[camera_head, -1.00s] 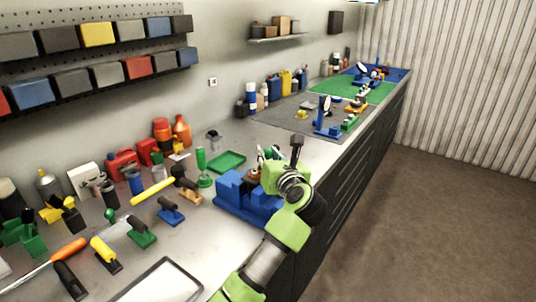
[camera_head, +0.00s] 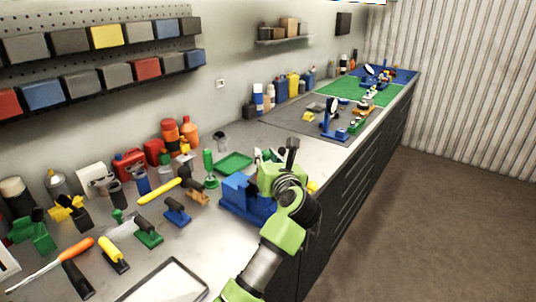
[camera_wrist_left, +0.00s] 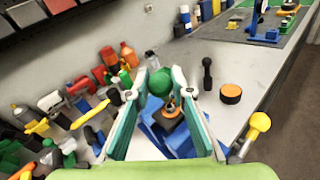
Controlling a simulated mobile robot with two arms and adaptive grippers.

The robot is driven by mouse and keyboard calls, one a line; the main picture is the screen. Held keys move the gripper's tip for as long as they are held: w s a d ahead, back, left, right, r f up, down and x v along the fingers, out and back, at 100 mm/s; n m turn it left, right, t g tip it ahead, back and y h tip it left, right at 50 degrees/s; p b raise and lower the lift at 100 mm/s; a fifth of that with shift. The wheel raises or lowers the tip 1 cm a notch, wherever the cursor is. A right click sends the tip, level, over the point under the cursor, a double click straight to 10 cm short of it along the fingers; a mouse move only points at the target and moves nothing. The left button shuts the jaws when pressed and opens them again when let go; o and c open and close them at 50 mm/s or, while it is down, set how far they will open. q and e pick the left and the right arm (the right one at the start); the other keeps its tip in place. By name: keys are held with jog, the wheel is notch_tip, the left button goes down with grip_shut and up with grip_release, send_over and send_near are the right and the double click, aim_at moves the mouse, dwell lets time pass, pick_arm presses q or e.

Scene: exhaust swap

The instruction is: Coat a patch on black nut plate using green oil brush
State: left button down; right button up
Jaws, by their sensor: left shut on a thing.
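My left gripper (camera_head: 266,158) is above the blue fixture (camera_head: 240,197) at the counter's front edge. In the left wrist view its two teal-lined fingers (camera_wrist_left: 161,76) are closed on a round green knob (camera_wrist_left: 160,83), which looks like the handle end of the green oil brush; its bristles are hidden. In the head view my gripper mostly hides the plate. My right gripper is in neither view.
A green tray (camera_head: 233,163) and a green upright tool (camera_head: 209,169) stand behind the fixture. Brushes, scrapers and bottles crowd the counter to the left. In the wrist view a yellow-knobbed tool (camera_wrist_left: 259,122) and an orange-topped round piece (camera_wrist_left: 231,93) are to the right.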

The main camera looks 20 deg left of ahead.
pick_arm(q)
jog(key=shift+s+a+f, duration=0.1)
jog(key=shift+s+f, duration=0.05)
jog(key=shift+s, duration=0.1)
jog(key=shift+d, duration=0.2)
jog(key=shift+s+d, duration=0.35)
jog(key=shift+d, duration=0.55)
jog(key=shift+v, duration=1.2)
jog(key=shift+w+f, duration=0.1)
jog(key=shift+f, duration=0.05)
